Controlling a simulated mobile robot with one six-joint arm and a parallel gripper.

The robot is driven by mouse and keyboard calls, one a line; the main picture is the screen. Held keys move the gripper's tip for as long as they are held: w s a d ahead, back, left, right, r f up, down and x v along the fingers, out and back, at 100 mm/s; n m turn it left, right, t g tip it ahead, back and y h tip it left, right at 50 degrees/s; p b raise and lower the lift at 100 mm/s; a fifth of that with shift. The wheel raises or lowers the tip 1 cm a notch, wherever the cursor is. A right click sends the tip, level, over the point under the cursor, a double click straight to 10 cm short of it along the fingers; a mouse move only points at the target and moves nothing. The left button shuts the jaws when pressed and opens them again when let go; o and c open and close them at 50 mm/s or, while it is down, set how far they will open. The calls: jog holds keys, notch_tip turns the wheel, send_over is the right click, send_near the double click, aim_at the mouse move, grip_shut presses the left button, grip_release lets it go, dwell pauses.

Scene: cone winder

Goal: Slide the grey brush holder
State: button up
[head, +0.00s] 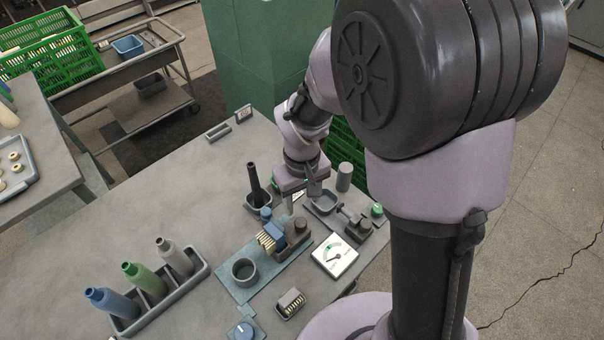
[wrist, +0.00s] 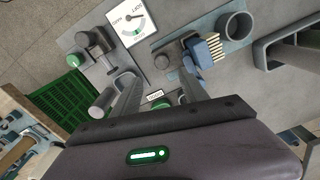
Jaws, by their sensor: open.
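The grey brush holder (head: 291,238) appears to be the grey block with a dark knob on the teal plate (head: 232,262). A blue part with pale bristles (head: 268,241) sits at its left side. In the wrist view the holder (wrist: 172,55) and the blue part with bristles (wrist: 207,50) lie beyond the fingertips, a little right of centre. My gripper (head: 301,196) is behind the holder in the head view, above the table and apart from it. In the wrist view my gripper (wrist: 160,88) has its fingers spread, with nothing between them.
A grey cup (head: 244,272) stands on the plate. A dial gauge (head: 335,255), a dark clamp-like fixture (head: 356,224) and a green knob (head: 377,210) are at right.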

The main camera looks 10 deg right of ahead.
notch_tip(320, 180, up, 8)
jog(key=p, duration=0.2)
jog(key=shift+f, duration=0.25)
